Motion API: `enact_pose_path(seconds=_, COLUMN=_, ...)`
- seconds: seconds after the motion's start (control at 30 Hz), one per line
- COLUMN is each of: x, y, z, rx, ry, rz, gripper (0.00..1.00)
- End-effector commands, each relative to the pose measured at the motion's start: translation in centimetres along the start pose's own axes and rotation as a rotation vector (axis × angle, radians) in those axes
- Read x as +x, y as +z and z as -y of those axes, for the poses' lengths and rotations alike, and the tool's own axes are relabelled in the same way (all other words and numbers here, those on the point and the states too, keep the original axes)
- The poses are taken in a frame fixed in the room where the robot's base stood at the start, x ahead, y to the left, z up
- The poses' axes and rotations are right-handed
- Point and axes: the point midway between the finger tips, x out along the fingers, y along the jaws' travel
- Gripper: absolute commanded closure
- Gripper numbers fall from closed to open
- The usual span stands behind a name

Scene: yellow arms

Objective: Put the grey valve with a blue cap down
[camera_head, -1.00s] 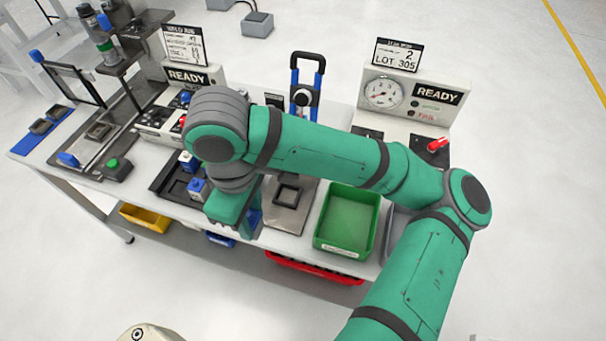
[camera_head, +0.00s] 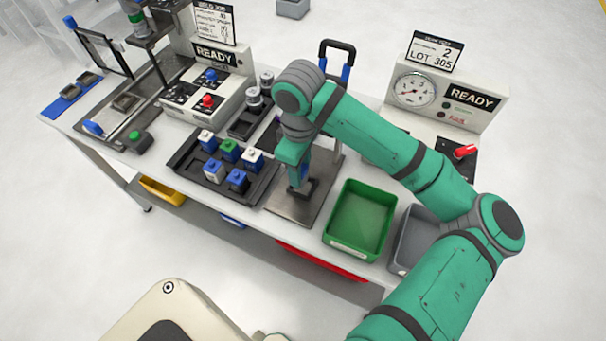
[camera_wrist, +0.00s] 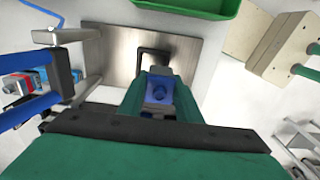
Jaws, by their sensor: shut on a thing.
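My gripper (camera_wrist: 160,100) is shut on the grey valve with a blue cap (camera_wrist: 159,92); the cap shows between the fingers in the wrist view. In the head view my gripper (camera_head: 295,175) points down over a metal plate (camera_head: 288,208), and it hides most of the valve. A dark square holder (camera_head: 306,187) stands on that plate, close to the gripper tip. In the wrist view the holder (camera_wrist: 152,57) lies just beyond the valve. I cannot tell whether the valve touches it.
A black tray (camera_head: 183,165) with several capped blocks lies to the left. A green bin (camera_head: 359,222) and a grey bin (camera_head: 410,240) stand to the right. A blue-handled press (camera_head: 337,72) stands behind the plate. A gauge box (camera_head: 440,95) is at the back right.

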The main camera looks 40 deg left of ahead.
Motion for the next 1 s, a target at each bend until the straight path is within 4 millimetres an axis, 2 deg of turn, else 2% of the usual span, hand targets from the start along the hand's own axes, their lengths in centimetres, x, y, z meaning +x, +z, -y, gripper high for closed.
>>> enact_pose_path(seconds=0.33, x=2.1, y=0.0, z=-1.7, rx=0.002, ry=-0.002, rz=0.001, gripper=0.93)
enact_pose_path(seconds=0.57, x=5.0, y=0.0, z=-1.7, rx=0.0, ry=-0.001, rz=0.001, gripper=0.93)
enact_pose_path(seconds=1.0, x=5.6, y=0.0, z=-1.7, rx=0.0, ry=-0.001, rz=0.0, gripper=0.93)
